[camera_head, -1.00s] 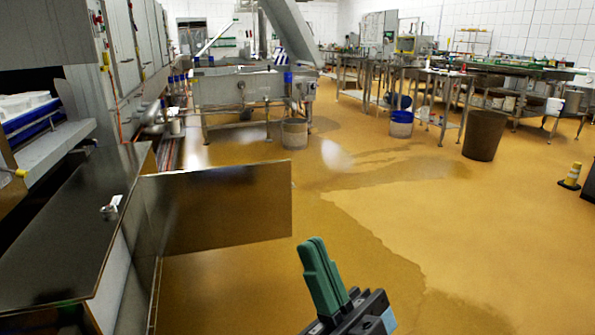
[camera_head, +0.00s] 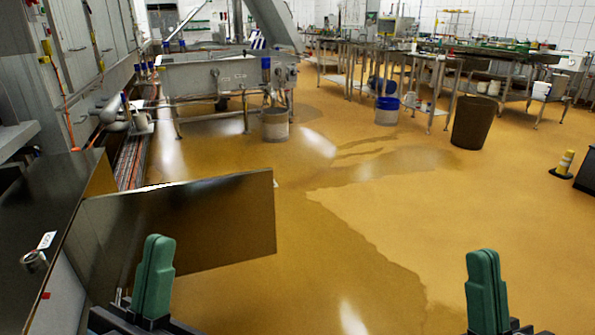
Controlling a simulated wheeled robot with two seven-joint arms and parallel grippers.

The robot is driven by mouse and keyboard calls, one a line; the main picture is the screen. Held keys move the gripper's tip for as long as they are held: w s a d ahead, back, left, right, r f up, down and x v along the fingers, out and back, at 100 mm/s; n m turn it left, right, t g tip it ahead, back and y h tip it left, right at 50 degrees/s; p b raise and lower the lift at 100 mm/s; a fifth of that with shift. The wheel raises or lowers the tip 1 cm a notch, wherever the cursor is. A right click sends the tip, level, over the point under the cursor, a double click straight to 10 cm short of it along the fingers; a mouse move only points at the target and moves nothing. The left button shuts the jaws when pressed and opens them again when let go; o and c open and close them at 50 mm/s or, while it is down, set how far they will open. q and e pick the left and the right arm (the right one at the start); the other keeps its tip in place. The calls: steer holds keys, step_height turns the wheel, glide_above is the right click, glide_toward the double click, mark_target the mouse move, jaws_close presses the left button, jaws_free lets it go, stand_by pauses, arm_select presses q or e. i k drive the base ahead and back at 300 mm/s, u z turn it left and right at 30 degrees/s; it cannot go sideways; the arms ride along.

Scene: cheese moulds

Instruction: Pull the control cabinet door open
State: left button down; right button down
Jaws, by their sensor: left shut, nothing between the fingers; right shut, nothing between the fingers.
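The control cabinet is a dark metal box at the left, its top (camera_head: 35,215) reaching the frame's edge. Its door (camera_head: 215,215) is a dark, glossy panel that stands open, swung well out to the right. My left gripper (camera_head: 155,276) is shut and empty; its green fingers overlap the door's lower part in the picture. I cannot tell whether they touch it. My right gripper (camera_head: 486,290) is shut and empty over the floor at the lower right, clear of the door.
A steel vat (camera_head: 215,75) stands beyond the door, with a bucket (camera_head: 274,124) at its near side. The wet floor (camera_head: 340,240) between is open.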

mark_target(214, 222)
steer(key=u, duration=0.25)
steer(key=i, duration=0.8)
steer(key=u, duration=0.85)
steer(key=i, duration=0.25)
steer(key=u, duration=0.25)
